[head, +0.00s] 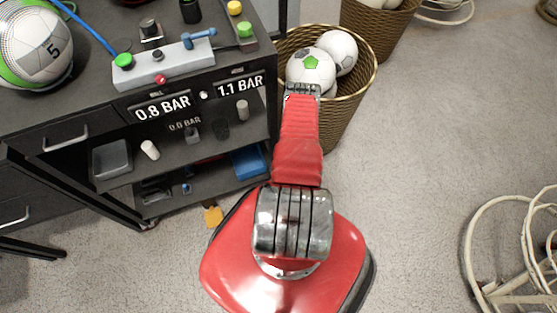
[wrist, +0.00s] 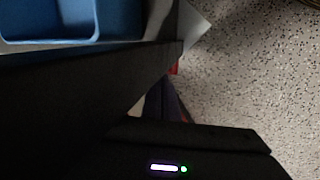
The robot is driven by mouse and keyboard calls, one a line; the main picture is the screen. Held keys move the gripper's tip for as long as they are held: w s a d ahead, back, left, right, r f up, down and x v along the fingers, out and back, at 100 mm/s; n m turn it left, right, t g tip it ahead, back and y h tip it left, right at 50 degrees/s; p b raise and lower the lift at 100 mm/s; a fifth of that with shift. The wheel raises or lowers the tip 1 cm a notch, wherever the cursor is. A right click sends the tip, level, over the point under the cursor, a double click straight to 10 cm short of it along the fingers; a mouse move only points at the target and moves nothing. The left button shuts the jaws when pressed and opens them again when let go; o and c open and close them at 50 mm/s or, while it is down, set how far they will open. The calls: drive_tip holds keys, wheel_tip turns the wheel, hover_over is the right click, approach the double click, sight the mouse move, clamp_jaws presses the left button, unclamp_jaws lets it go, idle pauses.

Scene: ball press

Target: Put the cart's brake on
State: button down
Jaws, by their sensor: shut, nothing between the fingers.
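The cart (head: 225,150) is a dark trolley with shelves and drawers at the left of the head view. A small orange-yellow tab (head: 213,215) shows low by the floor at its near right corner; it looks like a brake pedal, but I cannot tell whether it is up or down. My gripper is hidden in the head view, beyond my red arm. In the dark wrist view my gripper (wrist: 160,88) appears as narrow shut fingers, empty, close to the cart's dark side. A small red piece (wrist: 175,68) shows just past them; I cannot tell what it is.
A blue bin (head: 248,161) sits on the lower shelf and shows in the wrist view (wrist: 70,20). A basket of balls (head: 345,100) stands right of the cart. A white tubular frame (head: 480,245) lies far right. The speckled floor between is clear.

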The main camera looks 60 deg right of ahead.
drive_tip(key=w+a+v, duration=0.1)
drive_tip(key=a+v, duration=0.1)
drive_tip(key=v, duration=0.9)
drive_tip(key=shift+a+r, duration=0.25)
drive_tip(key=shift+r, duration=0.3)
drive_tip(key=shift+w, duration=0.1)
